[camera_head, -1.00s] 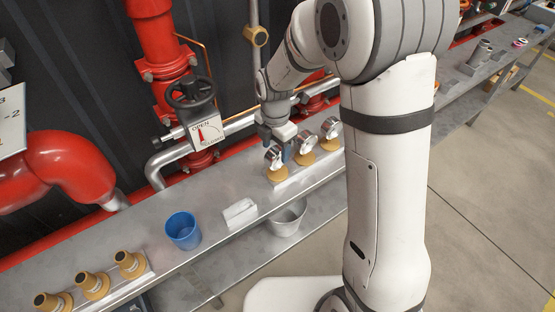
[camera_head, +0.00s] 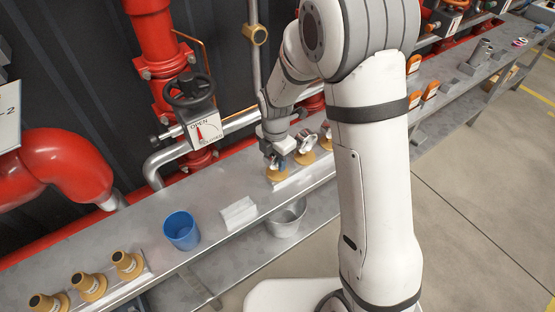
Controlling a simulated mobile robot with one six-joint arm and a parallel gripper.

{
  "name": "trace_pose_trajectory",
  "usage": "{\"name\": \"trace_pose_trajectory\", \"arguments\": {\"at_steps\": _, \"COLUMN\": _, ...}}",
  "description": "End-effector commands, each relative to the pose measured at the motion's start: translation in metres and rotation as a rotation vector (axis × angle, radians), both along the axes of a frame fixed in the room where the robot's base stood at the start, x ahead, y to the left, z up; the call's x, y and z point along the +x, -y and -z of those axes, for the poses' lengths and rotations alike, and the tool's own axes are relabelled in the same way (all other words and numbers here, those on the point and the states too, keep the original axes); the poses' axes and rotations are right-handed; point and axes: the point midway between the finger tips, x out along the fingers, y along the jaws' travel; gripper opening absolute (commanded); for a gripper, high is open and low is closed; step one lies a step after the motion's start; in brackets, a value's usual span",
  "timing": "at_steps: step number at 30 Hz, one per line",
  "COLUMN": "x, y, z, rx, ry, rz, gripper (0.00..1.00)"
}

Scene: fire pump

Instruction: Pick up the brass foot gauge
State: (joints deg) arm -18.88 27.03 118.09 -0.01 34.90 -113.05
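Three gauges with round silver heads on brass-coloured feet stand in a row on the metal bench. The nearest gauge (camera_head: 276,174) is at the left end, the middle one (camera_head: 305,156) is behind it, and the far one (camera_head: 327,144) is partly hidden by my arm. My gripper (camera_head: 275,157) is down at the head of the nearest gauge and covers most of it. The foot of that gauge still shows below the fingers, upright on its pale strip. The fingers are too small and overlapped to tell whether they are closed on it.
A blue cup (camera_head: 182,231) and a pale ribbed block (camera_head: 239,213) stand on the bench (camera_head: 215,190). Several brass cones (camera_head: 88,285) sit front left. A grey bucket (camera_head: 286,218) is below the bench edge. A valve handwheel (camera_head: 189,90) and red pipes stand behind.

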Motion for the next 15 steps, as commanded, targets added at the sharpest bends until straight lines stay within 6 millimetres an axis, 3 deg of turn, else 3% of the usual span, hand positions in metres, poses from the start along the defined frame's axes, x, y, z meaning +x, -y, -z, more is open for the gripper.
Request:
{"name": "trace_pose_trajectory", "arguments": {"at_steps": 12, "x": 0.0, "y": -0.0006, "z": -0.0002, "rx": 0.001, "ry": 0.001, "rz": -0.001, "gripper": 0.03}}
{"name": "trace_pose_trajectory", "arguments": {"at_steps": 15, "x": 0.0003, "y": -0.0008, "z": -0.0007, "rx": 0.0, "ry": 0.001, "rz": -0.001, "gripper": 0.01}}
